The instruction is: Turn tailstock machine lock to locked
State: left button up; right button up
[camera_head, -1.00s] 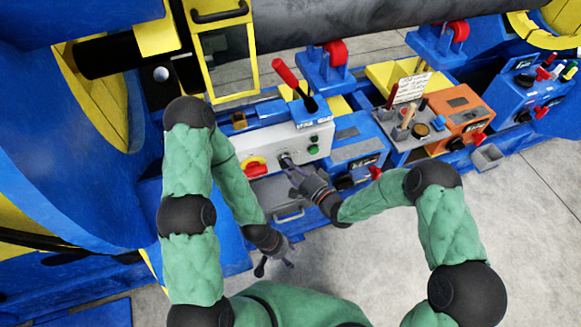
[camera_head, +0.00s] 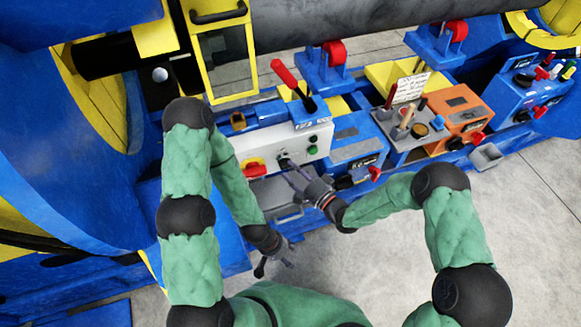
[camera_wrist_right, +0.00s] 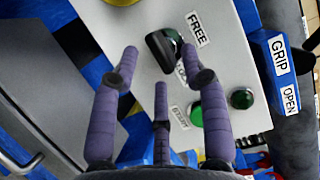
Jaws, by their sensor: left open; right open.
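The lock knob is a black rotary handle (camera_wrist_right: 161,50) on the light grey panel (camera_wrist_right: 222,60). In the right wrist view, a FREE label (camera_wrist_right: 197,29) is beside it and a partly hidden label (camera_wrist_right: 181,72) is below it. I cannot tell which label it points at. In the head view, the knob (camera_head: 284,161) is at the panel's lower middle. My right gripper (camera_head: 291,171) is open just in front of it; its spread fingers (camera_wrist_right: 165,85) appear empty and apart from the knob. My left gripper (camera_head: 274,265) is open and empty, low in front of the machine.
A blue box (camera_head: 355,142) is to the right. Open floor lies in front.

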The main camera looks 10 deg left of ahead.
jog(key=v, duration=1)
jog(key=d+f+n+g+h, duration=0.1)
jog(key=d+f+h, duration=0.25)
jog(key=f, duration=0.25)
jog(key=d+f+g+h, duration=0.1)
jog(key=d+f+h, duration=0.25)
jog(key=f, duration=0.25)
jog(key=s+d+f+n+g+h, duration=0.1)
jog(key=s+d+f+g+h, duration=0.1)
jog(key=s, duration=0.6)
jog(key=s+d+f+n+g+h, duration=0.2)
jog(key=s+d+f+g, duration=0.2)
jog(key=s, duration=0.4)
jog(key=shift+s+d+g, duration=0.25)
jog(key=shift+s+g, duration=0.05)
jog(key=shift+g, duration=0.4)
